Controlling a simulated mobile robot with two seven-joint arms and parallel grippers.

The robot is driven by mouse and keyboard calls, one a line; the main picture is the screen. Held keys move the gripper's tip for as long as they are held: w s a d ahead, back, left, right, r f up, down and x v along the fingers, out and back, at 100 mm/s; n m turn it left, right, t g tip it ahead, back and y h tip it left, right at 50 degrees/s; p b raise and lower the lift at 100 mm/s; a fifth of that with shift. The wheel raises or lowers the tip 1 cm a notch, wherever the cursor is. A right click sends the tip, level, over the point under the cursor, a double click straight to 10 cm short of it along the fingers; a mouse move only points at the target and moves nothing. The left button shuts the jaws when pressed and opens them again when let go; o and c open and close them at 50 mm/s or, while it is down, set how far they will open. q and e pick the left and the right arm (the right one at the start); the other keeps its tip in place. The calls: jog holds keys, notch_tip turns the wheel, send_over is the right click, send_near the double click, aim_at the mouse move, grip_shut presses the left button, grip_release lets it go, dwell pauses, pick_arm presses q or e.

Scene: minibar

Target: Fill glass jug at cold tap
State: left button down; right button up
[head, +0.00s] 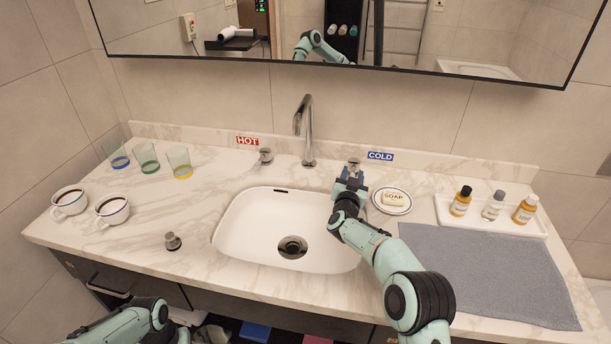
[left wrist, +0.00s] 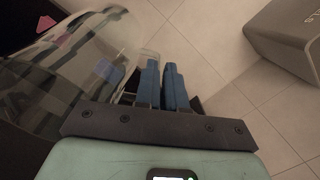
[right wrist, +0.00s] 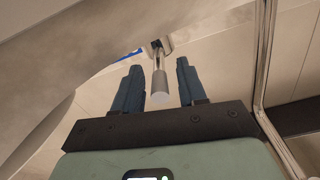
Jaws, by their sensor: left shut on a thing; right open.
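The glass jug (left wrist: 65,70) is clear and shows in the left wrist view. My left gripper (left wrist: 164,85) is shut on its handle; the head view shows only part of the left arm, low at the left. The cold tap (head: 354,161) is a small chrome knob behind the basin, by the blue COLD label (head: 380,156). My right gripper (head: 349,182) is open in front of it. In the right wrist view the chrome tap handle (right wrist: 161,88) stands between the open fingers (right wrist: 157,85). The tall chrome spout (head: 307,130) shows no visible water.
The white basin (head: 240,225) is empty. A soap dish (head: 403,207) sits close right of my right gripper. Several bottles stand on a tray (head: 510,222) behind a grey towel (head: 490,275). Glasses (head: 179,162) and coffee cups (head: 112,210) stand at the left.

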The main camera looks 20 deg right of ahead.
grip_shut()
pick_arm(q)
jog(key=shift+f+b, duration=1.65)
jog(key=shift+f, duration=0.35)
pick_arm(e)
jog(key=shift+s+d+n+t+y, duration=0.25)
jog(key=shift+d+n+t+y, duration=0.15)
jog(key=shift+n+t+y, duration=0.45)
pick_arm(q)
jog(key=shift+r, duration=0.1)
pick_arm(e)
jog(key=shift+r+g, duration=0.1)
jog(key=shift+g, duration=0.15)
grip_release()
pick_arm(q)
jog(key=shift+r, duration=0.15)
pick_arm(e)
jog(key=v, duration=1.2)
